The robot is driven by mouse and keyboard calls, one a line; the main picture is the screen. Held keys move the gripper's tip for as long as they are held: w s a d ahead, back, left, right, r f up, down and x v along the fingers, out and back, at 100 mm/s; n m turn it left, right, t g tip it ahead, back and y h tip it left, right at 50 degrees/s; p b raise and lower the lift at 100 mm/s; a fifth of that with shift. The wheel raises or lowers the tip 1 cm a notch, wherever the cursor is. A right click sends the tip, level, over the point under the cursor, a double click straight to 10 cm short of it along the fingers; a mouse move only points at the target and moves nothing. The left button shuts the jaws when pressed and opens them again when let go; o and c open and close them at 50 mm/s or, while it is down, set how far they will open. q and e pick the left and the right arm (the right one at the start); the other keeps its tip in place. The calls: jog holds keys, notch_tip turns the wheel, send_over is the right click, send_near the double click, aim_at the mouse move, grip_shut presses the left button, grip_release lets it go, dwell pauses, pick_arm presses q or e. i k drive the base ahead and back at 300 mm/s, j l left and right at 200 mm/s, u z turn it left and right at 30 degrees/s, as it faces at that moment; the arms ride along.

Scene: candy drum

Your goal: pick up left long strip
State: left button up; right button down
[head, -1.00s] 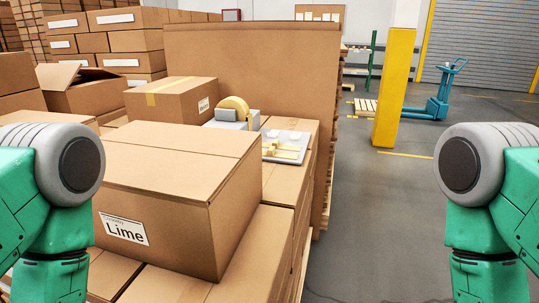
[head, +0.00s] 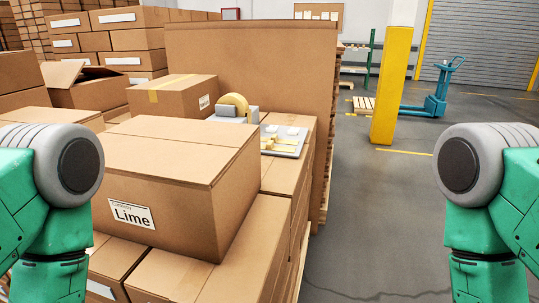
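Several small yellow strips (head: 277,142) lie on a light grey tray (head: 292,152) on the stacked boxes, just right of centre. They are small and far off, so I cannot tell which one is the left long strip. White round pieces (head: 292,131) lie at the tray's back. Neither of my grippers is in view. Only my green and grey arm parts show at the left and right edges, well apart from the tray.
A large "Lime" carton (head: 168,190) stands in front and left of the tray. A tape dispenser (head: 235,107) sits behind it, beside a smaller taped carton (head: 172,98). A tall cardboard wall (head: 250,65) rises behind. Floor (head: 375,230) at right is clear, up to a yellow post (head: 390,90).

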aim_at(270, 146)
jog(key=k+u, duration=0.25)
jog(key=u, duration=0.15)
jog(key=k+j+u, duration=0.1)
jog(key=k+u, duration=0.15)
jog(key=u, duration=0.2)
jog(key=i+l+u, duration=0.15)
jog(key=l, duration=0.3)
jog(key=i+l+u, duration=0.15)
jog(key=l, duration=0.3)
jog(key=l+u, duration=0.15)
jog(key=l, duration=0.3)
jog(key=i+l+u, duration=0.15)
jog(key=l, duration=0.35)
